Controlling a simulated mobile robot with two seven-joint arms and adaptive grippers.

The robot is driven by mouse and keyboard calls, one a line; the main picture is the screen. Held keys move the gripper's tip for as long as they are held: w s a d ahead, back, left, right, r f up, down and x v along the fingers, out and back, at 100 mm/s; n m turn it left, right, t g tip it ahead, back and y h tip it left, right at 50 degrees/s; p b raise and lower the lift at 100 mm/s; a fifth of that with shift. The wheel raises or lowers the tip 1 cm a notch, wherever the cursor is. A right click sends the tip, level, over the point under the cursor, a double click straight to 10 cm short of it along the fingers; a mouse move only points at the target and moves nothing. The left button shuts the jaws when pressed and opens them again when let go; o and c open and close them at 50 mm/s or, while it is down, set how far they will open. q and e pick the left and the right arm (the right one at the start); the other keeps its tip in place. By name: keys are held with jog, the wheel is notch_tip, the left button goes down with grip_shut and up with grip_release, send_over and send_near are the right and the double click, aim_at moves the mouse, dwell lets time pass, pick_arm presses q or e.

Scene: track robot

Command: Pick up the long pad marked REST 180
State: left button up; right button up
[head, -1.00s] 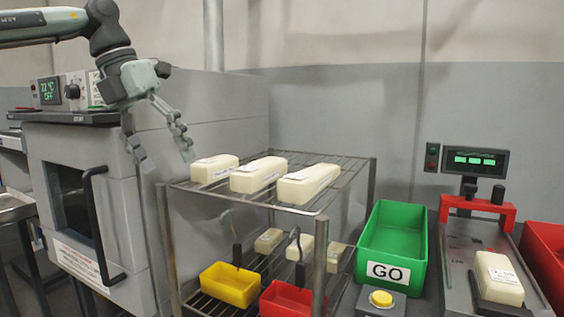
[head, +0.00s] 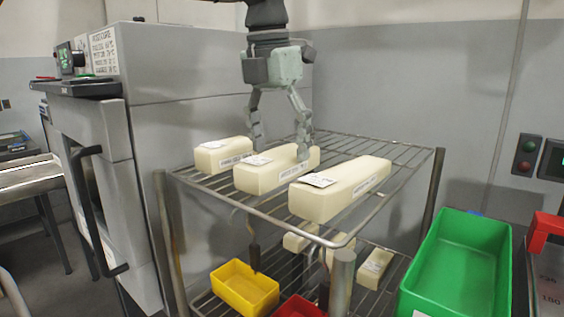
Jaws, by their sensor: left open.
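Three long cream pads lie side by side on the top wire shelf: a left pad (head: 222,154), a middle pad (head: 262,178) and a right pad (head: 340,190). Each carries a white label; the print is too small to read, so I cannot tell which says REST 180. My left gripper (head: 281,150) points down over the far part of the middle pad, its fingers open and spread to either side of it. I cannot tell whether they touch it. My right gripper is out of view.
The wire rack (head: 400,165) stands beside a grey oven (head: 180,80) with a dark door handle. Below are smaller pads (head: 375,268), a yellow bin (head: 245,287) and a red bin (head: 300,307). A green bin (head: 460,265) stands at the right.

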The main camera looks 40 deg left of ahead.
pick_arm(q)
jog(key=shift+w+f, duration=0.15)
jog(key=shift+f, duration=0.55)
jog(key=shift+w+f, duration=0.1)
jog(key=shift+f, duration=0.6)
jog(key=c, duration=1.3)
jog(key=shift+o, duration=0.2)
jog(key=shift+r, duration=0.1)
